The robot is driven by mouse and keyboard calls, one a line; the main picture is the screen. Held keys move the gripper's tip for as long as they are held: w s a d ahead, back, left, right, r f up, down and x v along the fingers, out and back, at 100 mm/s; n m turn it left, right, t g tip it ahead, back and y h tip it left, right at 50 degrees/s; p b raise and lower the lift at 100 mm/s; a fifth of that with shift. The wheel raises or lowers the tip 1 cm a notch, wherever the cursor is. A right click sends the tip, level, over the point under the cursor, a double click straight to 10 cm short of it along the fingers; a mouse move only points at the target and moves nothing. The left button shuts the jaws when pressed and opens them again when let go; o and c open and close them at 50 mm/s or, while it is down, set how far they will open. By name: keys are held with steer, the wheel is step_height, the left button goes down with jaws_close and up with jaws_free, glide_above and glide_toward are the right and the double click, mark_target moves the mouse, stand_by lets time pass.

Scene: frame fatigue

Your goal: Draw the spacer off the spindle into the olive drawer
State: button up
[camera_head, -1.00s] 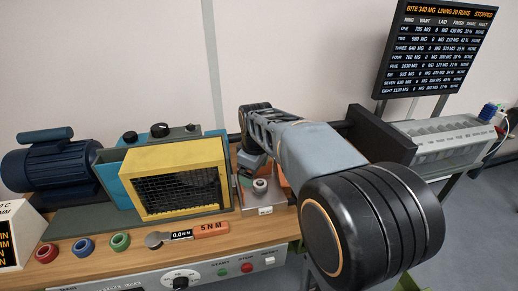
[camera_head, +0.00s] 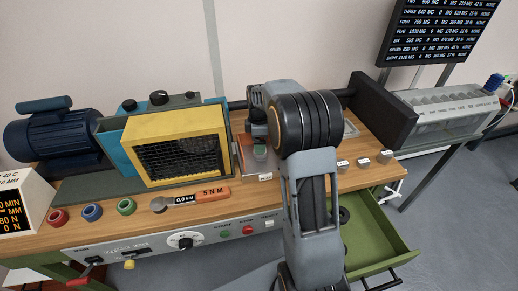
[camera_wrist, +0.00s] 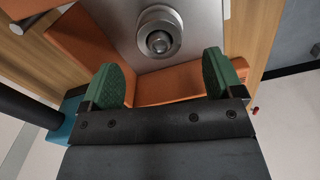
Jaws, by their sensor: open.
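In the wrist view a round metal piece (camera_wrist: 159,32) with a dark centre sits on a grey plate (camera_wrist: 190,12). It looks like the spacer around the spindle, but I cannot clearly part the two. My gripper (camera_wrist: 168,78) has green pads set wide apart, with nothing between them. The round piece lies beyond the pad tips, roughly midway between them. In the head view my arm stands in front of the plate (camera_head: 246,166) and hides much of that area. The olive drawer (camera_head: 374,236) is pulled out below the bench at the right, partly behind my arm.
Orange blocks (camera_wrist: 185,82) flank the plate. A yellow mesh guard (camera_head: 180,152) stands left of it, a black block (camera_head: 385,112) right. A dark ring (camera_head: 344,215) shows at the drawer's left side.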

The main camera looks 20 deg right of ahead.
steer(key=shift+f, duration=2.35)
steer(key=shift+c, duration=0.2)
steer(key=c, duration=1.1)
